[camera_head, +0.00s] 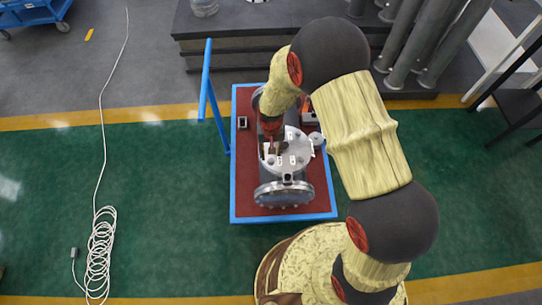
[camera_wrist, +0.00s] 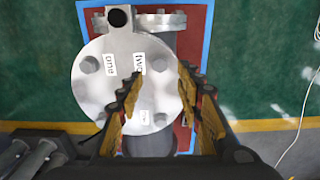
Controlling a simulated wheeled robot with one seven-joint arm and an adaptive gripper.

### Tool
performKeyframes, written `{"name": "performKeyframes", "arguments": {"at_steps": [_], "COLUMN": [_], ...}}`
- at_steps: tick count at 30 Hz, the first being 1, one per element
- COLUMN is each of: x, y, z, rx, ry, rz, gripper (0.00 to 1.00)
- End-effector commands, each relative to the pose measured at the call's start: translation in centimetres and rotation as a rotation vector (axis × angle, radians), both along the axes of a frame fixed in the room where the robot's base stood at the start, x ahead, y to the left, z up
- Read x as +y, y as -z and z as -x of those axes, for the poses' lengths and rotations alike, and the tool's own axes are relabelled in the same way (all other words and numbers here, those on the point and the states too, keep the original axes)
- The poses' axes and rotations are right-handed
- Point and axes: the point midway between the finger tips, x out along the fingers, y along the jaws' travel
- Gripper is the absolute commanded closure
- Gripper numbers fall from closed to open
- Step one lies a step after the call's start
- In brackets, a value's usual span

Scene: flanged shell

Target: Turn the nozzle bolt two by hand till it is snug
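The nozzle's round grey cover plate (camera_wrist: 120,45) fills the middle of the wrist view, with bolt heads around it and white labels. The "two" label (camera_wrist: 138,63) lies just left of the bolt head I take as bolt two (camera_wrist: 157,63). My gripper (camera_wrist: 160,73) is open, its yellowish fingertips apart on either side of that bolt head. I cannot tell whether they touch it or stay above it. In the head view, my gripper (camera_head: 271,143) is over the left part of the cover plate (camera_head: 294,160), and the bolt under it is hidden.
The "one" label (camera_wrist: 111,65) and its bolt (camera_wrist: 90,65) are at left. A lower label (camera_wrist: 145,117) is partly behind a finger. A flanged end (camera_head: 284,194) faces front. The red-topped, blue-edged stand (camera_head: 242,188) has a blue upright (camera_head: 206,85). A white cable (camera_head: 100,250) lies at left.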

Motion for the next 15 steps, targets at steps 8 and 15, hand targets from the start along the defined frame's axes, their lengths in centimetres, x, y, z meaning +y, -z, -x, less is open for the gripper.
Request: {"name": "performKeyframes", "arguments": {"at_steps": [8, 15], "x": [0.0, 0.0], "y": [-5.3, -7.1], "z": [0.0, 0.0], "rx": [-0.001, 0.001], "ry": [0.000, 0.000], "rz": [0.000, 0.000], "gripper": [0.64, 0.64]}}
